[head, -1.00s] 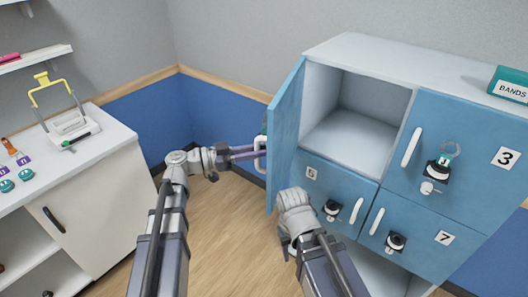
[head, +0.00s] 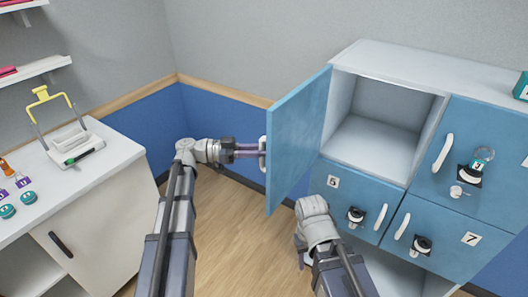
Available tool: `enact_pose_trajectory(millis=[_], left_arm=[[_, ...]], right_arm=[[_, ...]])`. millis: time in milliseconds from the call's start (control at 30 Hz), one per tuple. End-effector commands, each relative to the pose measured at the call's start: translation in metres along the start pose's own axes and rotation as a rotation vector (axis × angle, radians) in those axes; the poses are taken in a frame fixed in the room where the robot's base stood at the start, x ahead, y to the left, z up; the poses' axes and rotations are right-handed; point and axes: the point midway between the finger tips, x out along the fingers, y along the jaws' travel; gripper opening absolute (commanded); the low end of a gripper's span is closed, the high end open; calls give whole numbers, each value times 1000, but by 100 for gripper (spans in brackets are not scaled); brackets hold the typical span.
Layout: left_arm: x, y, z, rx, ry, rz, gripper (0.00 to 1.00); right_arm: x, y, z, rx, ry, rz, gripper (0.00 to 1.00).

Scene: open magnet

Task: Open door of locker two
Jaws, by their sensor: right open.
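The blue door (head: 297,140) of the upper left locker stands swung out to the left, its empty compartment (head: 378,135) showing. No number shows on this door. My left gripper (head: 250,150) is at the white handle (head: 263,152) on the door's outer side, its purple fingers reaching it; I cannot tell whether they are closed on it. My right gripper (head: 301,250) is below and in front of the open door, mostly hidden behind its own wrist, apart from the door and holding nothing that I can see.
Closed lockers 5 (head: 345,200) and 7 (head: 446,240) are below, with black-and-white locks and white handles. Another closed door with a lock (head: 468,172) is at upper right. A white cabinet (head: 98,190) stands at left; wooden floor (head: 235,235) lies between.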

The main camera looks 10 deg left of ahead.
Motion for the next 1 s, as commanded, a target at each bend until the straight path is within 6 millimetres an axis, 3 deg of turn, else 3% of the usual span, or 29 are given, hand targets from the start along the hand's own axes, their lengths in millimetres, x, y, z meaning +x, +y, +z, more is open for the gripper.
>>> enact_pose_trajectory(millis=[500,533,700,767,1000], left_arm=[[-1,-1,0,0,1,3,0],[-1,-1,0,0,1,3,26],[-1,-1,0,0,1,3,45],[-1,-1,0,0,1,3,51],[-1,-1,0,0,0,3,52]], right_arm=[[0,0,0,0,0,0,50],[0,0,0,0,0,0,50],[0,0,0,0,0,0,50],[0,0,0,0,0,0,50],[0,0,0,0,0,0,50]])
